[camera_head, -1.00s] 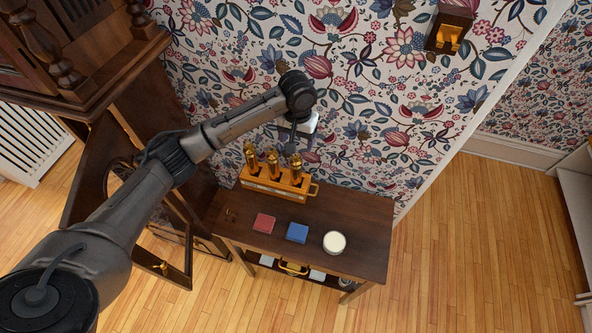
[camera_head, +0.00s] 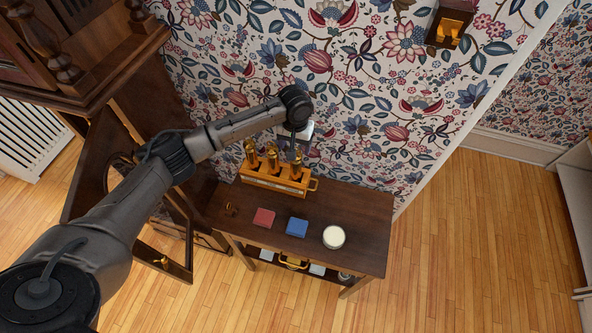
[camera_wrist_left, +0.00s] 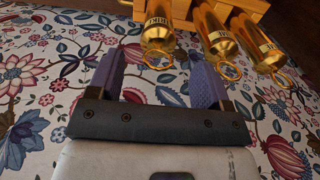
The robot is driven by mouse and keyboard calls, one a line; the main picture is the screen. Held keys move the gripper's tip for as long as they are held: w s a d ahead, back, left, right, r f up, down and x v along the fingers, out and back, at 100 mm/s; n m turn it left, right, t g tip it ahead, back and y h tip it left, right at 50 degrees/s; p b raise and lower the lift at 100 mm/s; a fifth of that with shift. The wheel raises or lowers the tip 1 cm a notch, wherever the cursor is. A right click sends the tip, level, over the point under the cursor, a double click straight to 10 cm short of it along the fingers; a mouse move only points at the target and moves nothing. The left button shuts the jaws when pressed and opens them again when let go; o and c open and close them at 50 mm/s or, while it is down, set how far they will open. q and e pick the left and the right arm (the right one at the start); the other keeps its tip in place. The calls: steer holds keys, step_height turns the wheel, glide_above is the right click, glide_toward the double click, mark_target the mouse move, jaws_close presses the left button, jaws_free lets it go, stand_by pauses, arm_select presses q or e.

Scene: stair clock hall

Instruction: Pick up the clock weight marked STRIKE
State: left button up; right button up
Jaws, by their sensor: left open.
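Three brass clock weights stand side by side in a wooden rack (camera_head: 277,185) on the table by the wall: left (camera_head: 251,151), middle (camera_head: 272,157) and right (camera_head: 297,160). Each has a ring on top. My left gripper (camera_head: 296,147) is close to the right weight, partly covering it. In the left wrist view, my left gripper (camera_wrist_left: 158,66) is open and empty, its fingers apart. The leftmost weight there (camera_wrist_left: 157,28) lines up with the gap; two others (camera_wrist_left: 216,35) (camera_wrist_left: 255,40) stand to its right. Dark labels show, but I cannot read them fully.
The table (camera_head: 360,215) holds a red block (camera_head: 264,218), a blue block (camera_head: 297,227) and a round white-topped container (camera_head: 333,237). The patterned wall is close behind the rack. A tall wooden clock case with an open door (camera_head: 175,245) stands left.

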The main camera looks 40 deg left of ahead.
arm_select(q)
glide_above(296, 168)
steer(key=w+a, duration=0.1)
steer(key=w, duration=0.1)
steer(key=shift+s+a+f, duration=0.1)
steer(key=shift+s+f, duration=0.05)
steer(key=shift+f, duration=0.95)
steer(key=shift+s+a+f, duration=0.1)
steer(key=shift+f, duration=0.95)
steer(key=shift+c, duration=0.3)
jaws_close()
steer(key=shift+d+r, duration=0.1)
steer(key=shift+r, duration=0.05)
